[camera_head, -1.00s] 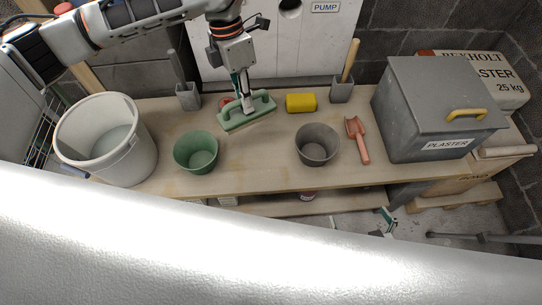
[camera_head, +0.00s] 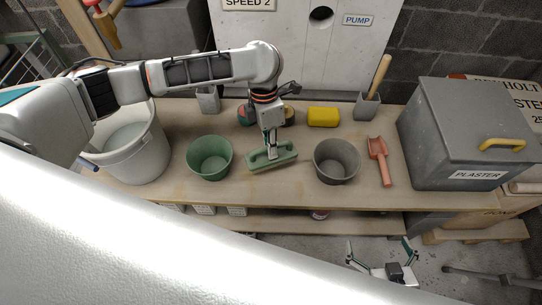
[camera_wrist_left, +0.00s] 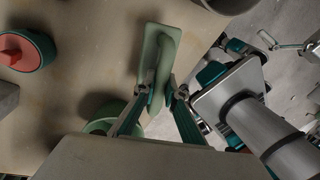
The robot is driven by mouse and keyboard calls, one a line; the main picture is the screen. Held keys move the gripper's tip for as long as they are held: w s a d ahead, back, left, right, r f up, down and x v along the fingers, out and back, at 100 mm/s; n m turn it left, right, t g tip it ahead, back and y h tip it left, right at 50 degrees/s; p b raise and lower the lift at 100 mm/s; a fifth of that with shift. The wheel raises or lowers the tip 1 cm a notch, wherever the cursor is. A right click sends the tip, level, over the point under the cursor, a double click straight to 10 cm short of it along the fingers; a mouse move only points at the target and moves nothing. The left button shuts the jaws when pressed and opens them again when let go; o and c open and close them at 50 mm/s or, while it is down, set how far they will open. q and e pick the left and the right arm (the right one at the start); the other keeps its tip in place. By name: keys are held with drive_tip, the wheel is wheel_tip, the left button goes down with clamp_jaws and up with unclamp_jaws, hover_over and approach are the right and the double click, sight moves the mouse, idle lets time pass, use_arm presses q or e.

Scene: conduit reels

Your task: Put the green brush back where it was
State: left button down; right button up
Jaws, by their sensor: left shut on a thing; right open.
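The green brush (camera_head: 284,160) is a flat, long green block with a bar handle, looking much like a plasterer's float. My left gripper (camera_head: 269,150) is shut on its handle, over the bench between the green bucket and the grey bucket. In the left wrist view the brush (camera_wrist_left: 153,42) shows lengthwise, its handle between my left fingertips (camera_wrist_left: 163,92). I cannot tell whether its underside touches the bench. My right gripper (camera_head: 380,248) is open and empty, low in front of the bench.
A green bucket (camera_head: 209,169) stands left of the brush, a grey bucket (camera_head: 337,173) right. A yellow sponge (camera_head: 323,117), a grey holder (camera_head: 367,108) and a red-and-green round thing (camera_wrist_left: 22,50) sit behind. A red scoop (camera_head: 380,160) and a plaster bin (camera_head: 460,155) are at right.

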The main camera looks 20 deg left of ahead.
use_arm(q)
drive_tip(key=x, duration=0.3)
drive_tip(key=b+x, duration=0.1)
drive_tip(key=shift+w+a+f, duration=0.25)
drive_tip(key=shift+a+f, duration=0.05)
drive_tip(key=shift+f, duration=0.5)
drive_tip(key=c, duration=2.1)
unclamp_jaws()
use_arm(e)
drive_tip(key=shift+s+d+f, duration=0.1)
drive_tip(key=shift+f, duration=0.5)
drive_tip(key=shift+s+f, duration=0.15)
use_arm(q)
drive_tip(key=p+v, duration=0.2)
drive_tip(key=v, duration=0.9)
drive_tip(key=shift+w+r, duration=0.15)
drive_tip(key=shift+r, duration=0.55)
use_arm(e)
drive_tip(key=shift+s+a+r, duration=0.25)
drive_tip(key=shift+a+r, duration=0.1)
drive_tip(key=shift+r, duration=0.35)
